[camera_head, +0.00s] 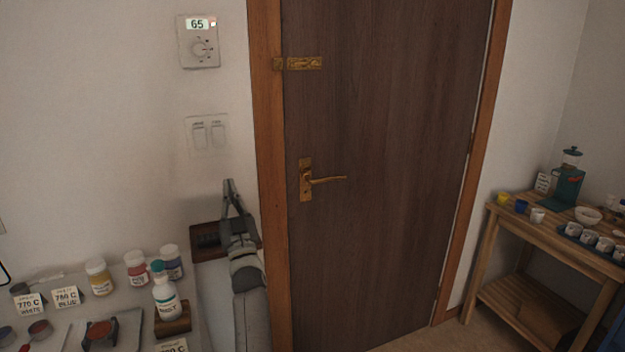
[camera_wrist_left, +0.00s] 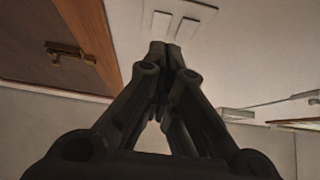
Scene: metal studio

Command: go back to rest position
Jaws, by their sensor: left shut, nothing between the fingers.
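My left gripper (camera_head: 230,187) is raised in front of the wall, just left of the door frame and below the light switches (camera_head: 207,133). Its fingers point up. In the left wrist view the fingertips of the left gripper (camera_wrist_left: 166,50) meet, with nothing between them. The switch plate (camera_wrist_left: 176,22) lies beyond the fingertips in that view; I cannot tell that they touch it. My right gripper is out of view.
A closed dark door (camera_head: 385,150) has a brass handle (camera_head: 325,180) and a brass latch (camera_head: 304,63). A thermostat (camera_head: 198,42) reads 65. Jars and a white bottle (camera_head: 166,298) stand at lower left. A wooden table (camera_head: 553,241) with cups stands right.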

